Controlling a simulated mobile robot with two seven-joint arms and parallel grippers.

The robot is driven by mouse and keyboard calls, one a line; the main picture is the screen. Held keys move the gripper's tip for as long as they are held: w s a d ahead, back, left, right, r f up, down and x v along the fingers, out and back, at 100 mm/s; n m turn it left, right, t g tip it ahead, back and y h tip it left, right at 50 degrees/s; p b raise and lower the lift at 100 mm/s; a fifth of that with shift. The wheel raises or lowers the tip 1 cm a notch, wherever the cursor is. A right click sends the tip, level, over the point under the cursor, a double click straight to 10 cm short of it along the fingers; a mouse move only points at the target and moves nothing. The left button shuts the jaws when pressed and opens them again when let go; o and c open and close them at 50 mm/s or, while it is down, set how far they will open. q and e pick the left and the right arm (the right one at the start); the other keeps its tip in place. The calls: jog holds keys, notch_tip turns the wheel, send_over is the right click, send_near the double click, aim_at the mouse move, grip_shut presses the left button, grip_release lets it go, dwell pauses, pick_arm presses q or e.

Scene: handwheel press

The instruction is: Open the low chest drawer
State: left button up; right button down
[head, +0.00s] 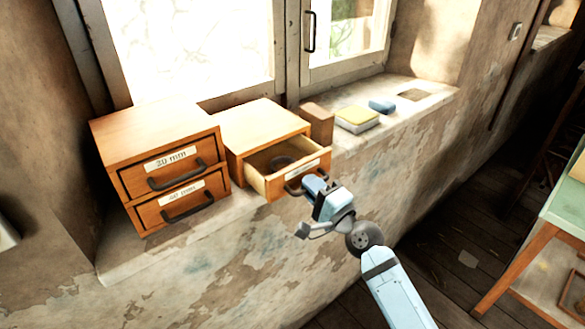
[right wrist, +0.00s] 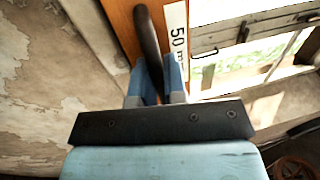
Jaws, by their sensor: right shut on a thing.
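The low chest (head: 262,128) is a small wooden box on the window sill, right of a taller two-drawer chest. Its drawer (head: 262,187) is pulled out, and a dark ring-like thing (head: 281,161) lies inside. My right gripper (head: 303,186) is at the drawer front, shut on its dark handle (head: 291,187). In the right wrist view the blue fingers (right wrist: 158,80) are on both sides of the handle (right wrist: 150,45), beside a white label (right wrist: 176,40) reading "50 m", the rest cut off. My left gripper is not in view.
The taller chest (head: 150,140) stands close on the left, with two shut drawers and dark handles. A brown block (head: 317,124), a yellow-topped block (head: 357,115) and a blue block (head: 382,106) are on the sill to the right. A green-topped table (head: 566,205) stands at far right.

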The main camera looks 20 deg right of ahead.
jog(key=v, duration=0.4)
jog(key=shift+s+r, duration=0.1)
jog(key=shift+r, duration=0.25)
jog(key=c, duration=1.2)
grip_release()
jog(key=shift+d, duration=0.1)
jog(key=shift+b+v, duration=2.3)
jog(key=shift+v, duration=4.6)
